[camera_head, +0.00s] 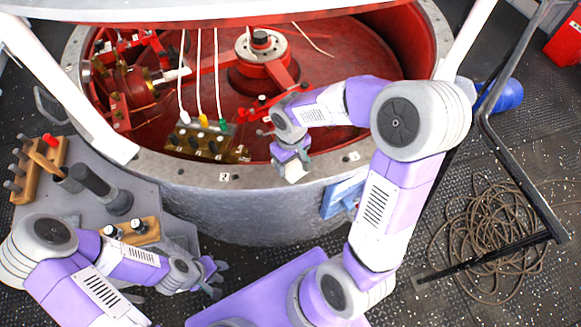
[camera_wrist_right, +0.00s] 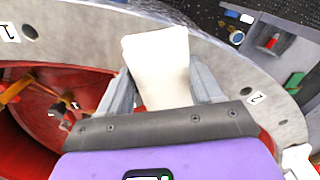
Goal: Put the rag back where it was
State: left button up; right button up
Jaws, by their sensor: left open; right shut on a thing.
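The rag (camera_wrist_right: 157,66) is a white cloth between the fingers of my right gripper (camera_wrist_right: 160,92), which is shut on it. In the head view the right gripper (camera_head: 291,164) is over the near flange of the round tank, and the rag shows pale at its tip (camera_head: 294,174). In the wrist view the rag overlaps the grey flange behind it; I cannot tell whether it touches the metal. My left gripper (camera_head: 214,277) is open and empty, low at the right side of the grey tool stand.
The grey tank flange (camera_head: 190,174) carries number labels and surrounds a red interior with a terminal block (camera_head: 205,143). The grey stand (camera_head: 140,190) holds wooden racks and dark cylinders. A blue holder (camera_head: 342,198) is on the tank's outer wall. Coiled rope (camera_head: 490,240) lies right.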

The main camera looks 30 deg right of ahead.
aim_at(291, 163)
jog(key=shift+f, duration=1.15)
jog(key=shift+f, duration=0.1)
jog(key=o, duration=0.6)
jog(key=shift+f+b, duration=0.15)
jog(key=shift+b, duration=0.2)
jog(key=shift+c, duration=0.2)
jog(key=o, duration=0.5)
jog(key=shift+r, duration=0.2)
jog(key=shift+w+r+p, duration=0.1)
jog(key=shift+r+p, duration=0.25)
notch_tip(291, 163, up, 11)
jog(key=p, duration=0.3)
jog(key=shift+r, duration=0.2)
